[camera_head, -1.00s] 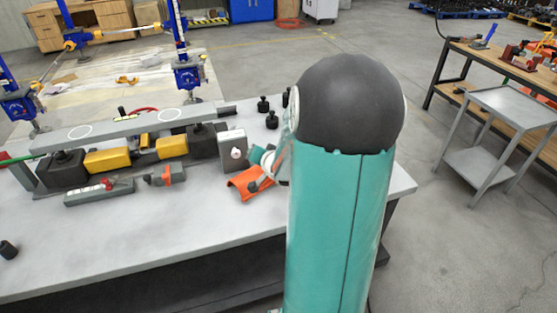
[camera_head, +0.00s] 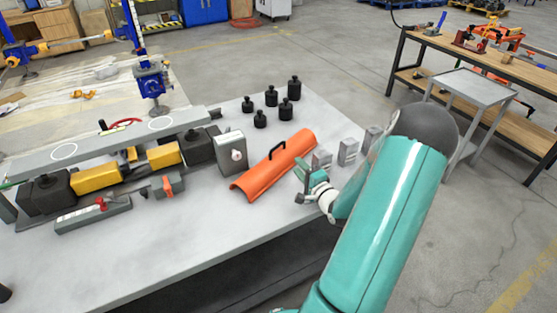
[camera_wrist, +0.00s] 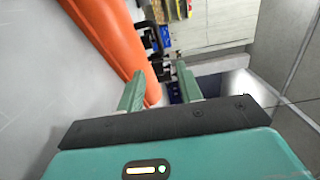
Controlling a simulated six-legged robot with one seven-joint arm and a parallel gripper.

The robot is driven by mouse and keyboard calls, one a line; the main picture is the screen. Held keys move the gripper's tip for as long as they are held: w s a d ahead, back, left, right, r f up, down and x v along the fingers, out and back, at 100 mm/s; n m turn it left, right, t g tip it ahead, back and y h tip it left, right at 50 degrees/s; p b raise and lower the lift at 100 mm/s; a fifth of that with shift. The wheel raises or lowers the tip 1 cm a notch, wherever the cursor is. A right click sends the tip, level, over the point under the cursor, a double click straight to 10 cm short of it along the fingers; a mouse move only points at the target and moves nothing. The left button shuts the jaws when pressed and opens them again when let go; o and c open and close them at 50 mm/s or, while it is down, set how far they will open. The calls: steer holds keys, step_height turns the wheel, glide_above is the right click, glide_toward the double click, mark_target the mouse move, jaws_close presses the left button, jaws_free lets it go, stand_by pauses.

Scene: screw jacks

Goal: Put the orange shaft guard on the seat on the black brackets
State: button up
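The orange shaft guard (camera_head: 262,178) is a long curved trough lying on the grey bench, with a black handle (camera_head: 278,150) on top. In the wrist view the guard (camera_wrist: 108,35) runs down from the upper left beside my fingers. My gripper (camera_head: 301,184) is just right of the guard, apart from its handle. Its two green fingers (camera_wrist: 160,86) are spread with nothing held between them. Yellow covers (camera_head: 97,177) and dark blocks (camera_head: 200,146) stand in a row at the left. I cannot clearly make out the black brackets or their seat.
Several black cylinders (camera_head: 260,119) stand behind the guard. A grey box with a white knob (camera_head: 230,153) is left of it; small grey blocks (camera_head: 347,152) are right. A long grey beam (camera_head: 110,145) lies behind the row. The bench's front middle is clear.

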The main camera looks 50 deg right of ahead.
glide_toward(278, 147)
steer(key=x, duration=0.5)
steer(key=shift+s+d+f, duration=0.1)
steer(key=shift+d+f, duration=0.05)
steer(key=shift+d, duration=0.15)
steer(key=shift+a+x, duration=0.1)
steer(key=shift+x, duration=1.3)
steer(key=shift+a+x, duration=0.15)
steer(key=shift+x, duration=1.3)
jaws_close()
